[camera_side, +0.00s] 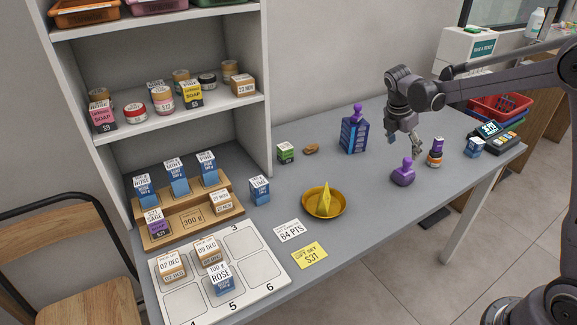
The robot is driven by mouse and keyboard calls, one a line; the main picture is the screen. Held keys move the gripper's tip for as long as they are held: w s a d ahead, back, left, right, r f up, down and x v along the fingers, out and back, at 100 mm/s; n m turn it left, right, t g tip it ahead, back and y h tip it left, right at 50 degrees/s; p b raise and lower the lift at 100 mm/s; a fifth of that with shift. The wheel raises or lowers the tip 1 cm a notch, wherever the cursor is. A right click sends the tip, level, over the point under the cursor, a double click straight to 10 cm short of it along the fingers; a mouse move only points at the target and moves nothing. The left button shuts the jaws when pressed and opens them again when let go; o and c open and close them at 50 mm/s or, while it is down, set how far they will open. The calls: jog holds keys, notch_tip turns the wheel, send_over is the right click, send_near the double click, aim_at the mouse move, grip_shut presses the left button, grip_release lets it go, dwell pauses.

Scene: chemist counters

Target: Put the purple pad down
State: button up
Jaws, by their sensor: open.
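A purple object with a rounded knob on top (403,174), which looks like the purple pad, stands upright on the grey counter (365,215). My gripper (405,143) is open and points down above and slightly behind it, apart from its knob. Nothing shows between the fingers. A second purple knobbed piece (357,113) sits on top of a blue rack (354,136) left of my gripper.
A yellow bowl (323,203) holding a yellow pointed piece stands left of the purple object. A numbered white tray (250,243) is at the front left. Counter in front of the purple object is clear.

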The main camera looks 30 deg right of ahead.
jog(key=s+a+r+m+t+y, duration=0.2)
jog(key=s+a+r+m+t, duration=0.2)
jog(key=s+a+r+m, duration=0.45)
jog(key=s+a+f+m+t+y, duration=0.2)
jog(key=s+a+m+t, duration=0.1)
jog(key=s+a+m, duration=0.6)
jog(key=shift+s+a+f, duration=0.3)
jog(key=shift+s+a, duration=0.1)
jog(key=shift+m, duration=0.25)
dwell(0.4)
